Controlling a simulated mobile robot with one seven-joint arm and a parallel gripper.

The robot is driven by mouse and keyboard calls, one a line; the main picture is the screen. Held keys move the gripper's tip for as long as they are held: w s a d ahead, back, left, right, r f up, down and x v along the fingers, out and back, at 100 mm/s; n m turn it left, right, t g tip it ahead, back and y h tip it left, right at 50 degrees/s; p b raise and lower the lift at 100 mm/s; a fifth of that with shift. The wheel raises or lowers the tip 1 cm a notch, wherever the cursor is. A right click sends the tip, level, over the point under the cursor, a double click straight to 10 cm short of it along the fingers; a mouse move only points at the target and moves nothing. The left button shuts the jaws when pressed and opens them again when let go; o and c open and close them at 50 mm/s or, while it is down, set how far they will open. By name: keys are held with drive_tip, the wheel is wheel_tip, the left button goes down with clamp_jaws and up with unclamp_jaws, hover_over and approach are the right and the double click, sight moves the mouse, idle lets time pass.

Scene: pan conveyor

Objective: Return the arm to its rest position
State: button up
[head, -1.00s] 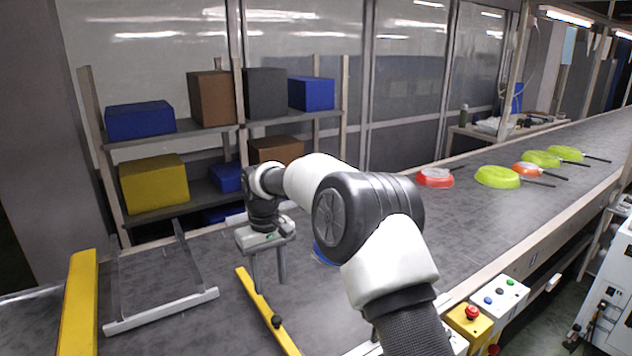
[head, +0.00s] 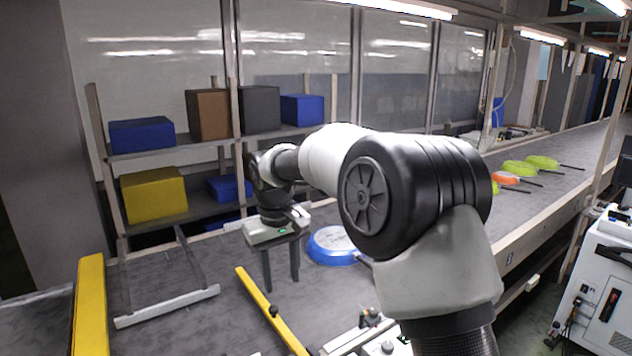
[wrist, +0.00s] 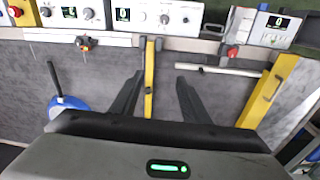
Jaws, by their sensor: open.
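My gripper (head: 281,266) is open and empty, pointing down above the grey conveyor belt (head: 225,310). In the wrist view its two dark fingers (wrist: 155,98) are spread apart with nothing between them. In the head view a blue pan (head: 333,246) lies on the belt just right of my gripper, apart from it. My arm hides part of that pan and of the belt. The pan also shows at the left of the wrist view (wrist: 68,115), with its dark handle upward.
A yellow diagonal bar (head: 268,310) crosses the belt below my gripper. A metal frame (head: 170,306) and yellow post (head: 90,305) stand at left. Shelves with boxes, including a yellow box (head: 153,194), are behind. Green pans (head: 542,161) and an orange pan (head: 506,178) lie farther along the belt.

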drive_tip(key=s+d+r+m+t+p, duration=0.1)
drive_tip(key=s+d+r, duration=0.65)
drive_tip(key=r, duration=0.25)
drive_tip(key=s+d+r+m+t+p, duration=0.1)
drive_tip(key=s+d+m, duration=0.1)
drive_tip(key=s+d, duration=0.5)
drive_tip(key=s+d+r+m+t+p, duration=0.1)
drive_tip(key=s+d, duration=0.6)
drive_tip(key=s, duration=0.7)
drive_tip(key=shift+s+m+t, duration=0.4)
drive_tip(key=shift+m+t, duration=0.4)
drive_tip(key=shift+m, duration=0.2)
